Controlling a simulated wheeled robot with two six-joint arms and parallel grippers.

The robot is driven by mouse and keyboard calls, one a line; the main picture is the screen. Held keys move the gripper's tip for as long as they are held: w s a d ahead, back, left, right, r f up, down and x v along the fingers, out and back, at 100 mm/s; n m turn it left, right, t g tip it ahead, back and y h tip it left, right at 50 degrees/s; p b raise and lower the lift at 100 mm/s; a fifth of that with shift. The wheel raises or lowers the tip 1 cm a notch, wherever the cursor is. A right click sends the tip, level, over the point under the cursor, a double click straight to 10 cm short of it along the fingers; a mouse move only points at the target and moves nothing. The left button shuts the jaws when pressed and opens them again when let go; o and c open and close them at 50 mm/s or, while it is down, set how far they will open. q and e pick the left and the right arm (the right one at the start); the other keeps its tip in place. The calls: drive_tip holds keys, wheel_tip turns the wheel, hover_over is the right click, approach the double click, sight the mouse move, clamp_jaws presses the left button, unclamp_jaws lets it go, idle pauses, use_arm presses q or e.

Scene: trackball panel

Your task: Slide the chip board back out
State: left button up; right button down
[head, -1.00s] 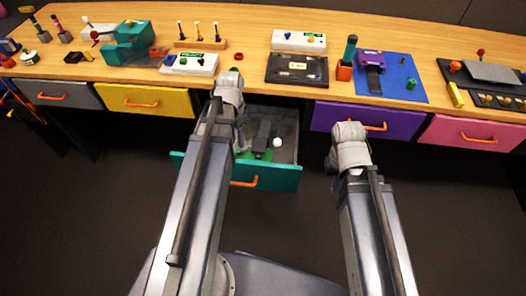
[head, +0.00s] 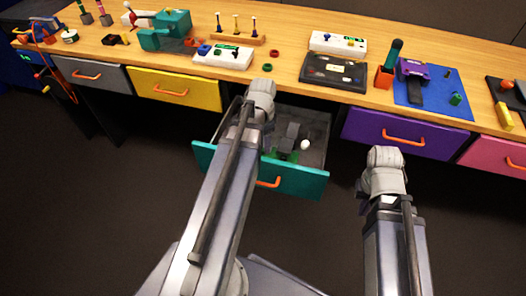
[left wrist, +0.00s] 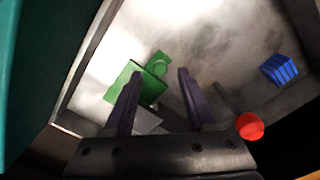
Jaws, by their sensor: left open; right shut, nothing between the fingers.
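My left gripper (left wrist: 159,73) is open inside the teal-fronted drawer (head: 309,184). A green piece (left wrist: 146,82) with a square block and a ring lies under and between its fingers in the left wrist view. I cannot tell whether this piece is the chip board, or whether the fingers touch it. In the head view my arm covers most of that gripper. My right gripper (head: 363,187) is shut and empty, apart from the bench, to the right of the open drawer, mostly hidden behind its wrist.
The drawer also holds a white ball (head: 305,145) and a grey block (head: 290,134). A purple drawer (head: 375,134) and yellow drawer (head: 176,88) are closed. Floor is free in front.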

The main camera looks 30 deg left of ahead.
use_arm(q)
drive_tip(key=shift+f+b, duration=0.8)
drive_tip(key=shift+f, duration=0.5)
use_arm(e)
wheel_tip(320, 180, down, 3)
drive_tip(key=shift+r, duration=0.2)
use_arm(q)
clamp_jaws()
